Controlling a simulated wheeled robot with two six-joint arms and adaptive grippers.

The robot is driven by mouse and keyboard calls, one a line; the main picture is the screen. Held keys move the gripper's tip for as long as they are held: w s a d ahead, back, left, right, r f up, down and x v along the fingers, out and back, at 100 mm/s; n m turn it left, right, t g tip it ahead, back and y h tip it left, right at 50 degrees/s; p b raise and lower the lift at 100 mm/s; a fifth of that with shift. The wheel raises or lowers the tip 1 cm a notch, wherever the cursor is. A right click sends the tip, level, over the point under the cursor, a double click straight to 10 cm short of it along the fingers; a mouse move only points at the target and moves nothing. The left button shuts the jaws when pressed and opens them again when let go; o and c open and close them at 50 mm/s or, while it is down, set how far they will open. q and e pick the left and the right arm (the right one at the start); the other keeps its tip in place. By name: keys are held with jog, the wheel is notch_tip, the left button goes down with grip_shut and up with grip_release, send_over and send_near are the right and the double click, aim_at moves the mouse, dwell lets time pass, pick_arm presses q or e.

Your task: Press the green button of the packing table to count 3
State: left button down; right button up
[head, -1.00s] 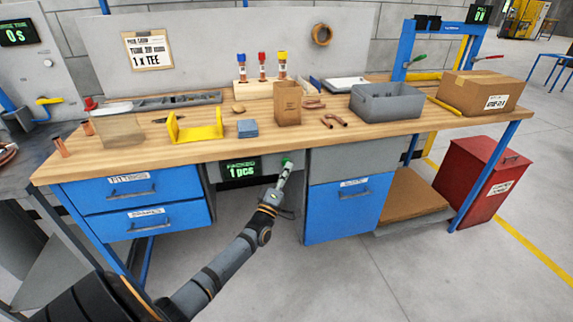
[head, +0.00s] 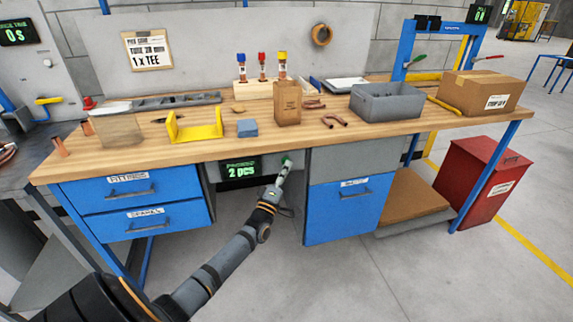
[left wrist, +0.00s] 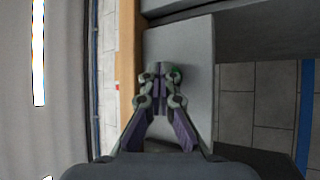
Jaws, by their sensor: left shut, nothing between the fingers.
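The packing table (head: 400,127) has a wooden top. A counter display (head: 240,170) hangs under its front edge and reads 2 pcs in green. The green button (head: 286,158) sits just right of the display. My left gripper (head: 286,168) is shut and empty, with its tips at the button. In the left wrist view, the closed fingertips (left wrist: 160,72) are beside the green button (left wrist: 176,74) and partly hide it. I cannot tell whether they touch it. My right gripper is not in view.
Blue drawers (head: 133,205) stand left of my left arm and a blue cabinet (head: 346,210) stands right. The tabletop holds a grey bin (head: 386,103), a brown bag (head: 288,104), a yellow holder (head: 195,131) and copper pieces. The floor in front is clear.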

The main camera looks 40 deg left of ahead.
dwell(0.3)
pick_arm(q)
jog(key=shift+s+d+p, duration=0.65)
jog(key=shift+d, duration=0.05)
jog(key=s+d+p, duration=0.2)
jog(key=s+d, duration=0.1)
jog(key=shift+s+d, duration=0.1)
jog(key=shift+d, duration=0.3)
dwell(1.7)
